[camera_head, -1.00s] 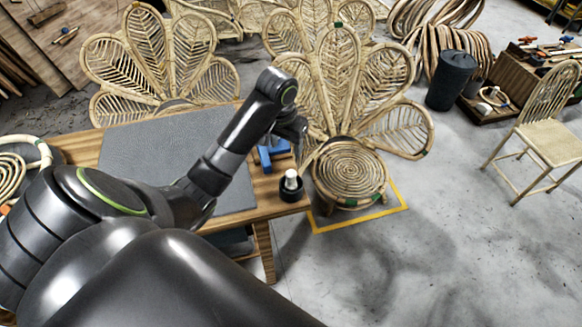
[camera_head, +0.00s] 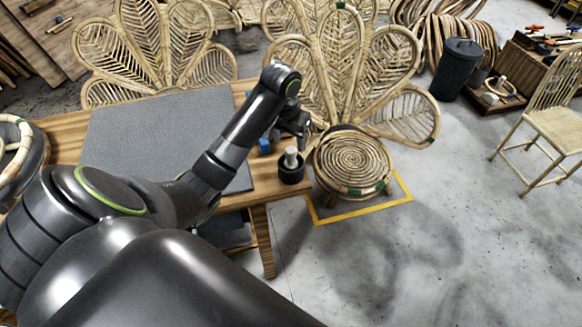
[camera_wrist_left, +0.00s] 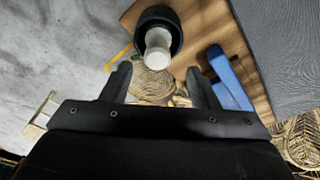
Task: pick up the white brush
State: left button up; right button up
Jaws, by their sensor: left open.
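The white brush (camera_head: 291,157) stands upright in a small black cup (camera_head: 291,175) at the table's right end. In the left wrist view the white brush (camera_wrist_left: 157,48) shows in the dark cup (camera_wrist_left: 168,16), just beyond and between the fingertips. My left gripper (camera_head: 299,139) is above and close to the cup. In the left wrist view its two fingers (camera_wrist_left: 160,82) are apart with nothing held between them. My right gripper is in neither view.
A blue tool (camera_wrist_left: 229,78) lies on the table (camera_head: 272,178) beside the cup. A grey mat (camera_head: 150,130) covers much of the tabletop. A rattan peacock chair (camera_head: 352,165) stands right behind the table end. A dark bin (camera_head: 457,70) is farther back.

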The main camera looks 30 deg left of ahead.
aim_at(291, 149)
pick_arm(q)
jog(key=shift+w+d+f+b, duration=0.1)
jog(key=shift+w+f+b, duration=0.05)
jog(key=shift+f+b, duration=0.8)
jog(key=shift+w+d+f+b, duration=0.1)
jog(key=shift+f+b, duration=0.55)
jog(key=shift+f, duration=0.5)
jog(key=shift+w+f, duration=0.1)
jog(key=shift+f, duration=0.4)
jog(key=shift+a, duration=0.1)
jog(key=c, duration=1.1)
jog(key=shift+o, duration=0.2)
jog(key=shift+r, duration=0.45)
notch_tip(291, 149, up, 9)
jog(key=p, duration=0.8)
jog(key=shift+r, duration=0.15)
